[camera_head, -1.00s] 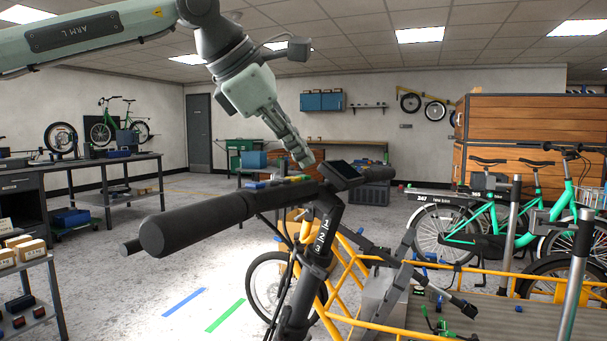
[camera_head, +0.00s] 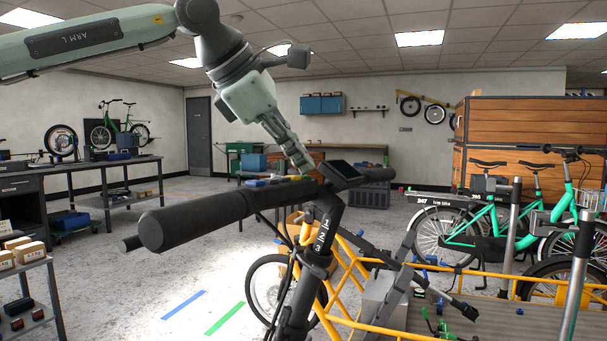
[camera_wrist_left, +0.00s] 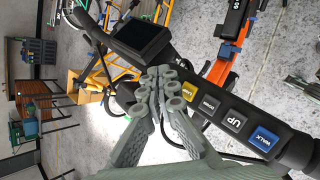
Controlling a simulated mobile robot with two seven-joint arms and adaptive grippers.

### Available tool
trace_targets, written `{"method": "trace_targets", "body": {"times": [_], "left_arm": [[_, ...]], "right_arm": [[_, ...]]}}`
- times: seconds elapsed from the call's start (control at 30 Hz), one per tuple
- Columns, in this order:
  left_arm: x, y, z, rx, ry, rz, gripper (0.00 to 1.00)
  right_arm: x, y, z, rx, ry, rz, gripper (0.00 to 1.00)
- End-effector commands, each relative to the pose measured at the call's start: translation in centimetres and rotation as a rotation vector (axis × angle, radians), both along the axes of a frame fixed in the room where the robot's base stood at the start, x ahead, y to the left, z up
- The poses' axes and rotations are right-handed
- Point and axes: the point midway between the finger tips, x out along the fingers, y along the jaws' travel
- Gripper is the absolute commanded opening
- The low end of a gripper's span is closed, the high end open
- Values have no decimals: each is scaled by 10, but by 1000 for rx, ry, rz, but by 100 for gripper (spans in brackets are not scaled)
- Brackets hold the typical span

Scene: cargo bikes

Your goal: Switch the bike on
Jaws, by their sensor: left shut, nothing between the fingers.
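The bike's black handlebar (camera_head: 215,213) crosses the middle of the head view, its grip end towards me. A dark display (camera_head: 345,171) sits on it; it also shows in the left wrist view (camera_wrist_left: 142,38) and looks unlit. In the left wrist view a button pad beside the display has a yellow button (camera_wrist_left: 189,91), a grey DOWN button (camera_wrist_left: 208,104), a grey UP button (camera_wrist_left: 234,121) and a blue WALK button (camera_wrist_left: 263,139). My left gripper (camera_head: 307,167) is shut and empty. Its fingertips (camera_wrist_left: 163,84) appear between display and yellow button, hiding part of the pad. Contact is unclear.
The bike's yellow frame (camera_head: 345,290) and cargo bed lie below the handlebar. Green bikes (camera_head: 490,215) stand at the right by a wooden cabinet (camera_head: 530,125). A workbench (camera_head: 85,170) stands at the left. The floor between is mostly clear.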

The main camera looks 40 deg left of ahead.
Motion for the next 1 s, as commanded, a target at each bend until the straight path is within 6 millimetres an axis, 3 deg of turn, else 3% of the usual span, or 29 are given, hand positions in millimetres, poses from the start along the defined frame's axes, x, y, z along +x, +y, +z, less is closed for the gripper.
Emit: {"method": "trace_targets", "body": {"times": [0.27, 1.0], "left_arm": [[0, 0, -1, 0, 1, 0, 0], [1, 0, 20, 0, 0, 0, 0]], "right_arm": [[0, 0, 0, 0, 1, -1, 40], [0, 0, 19, 0, 1, -1, 40]]}}
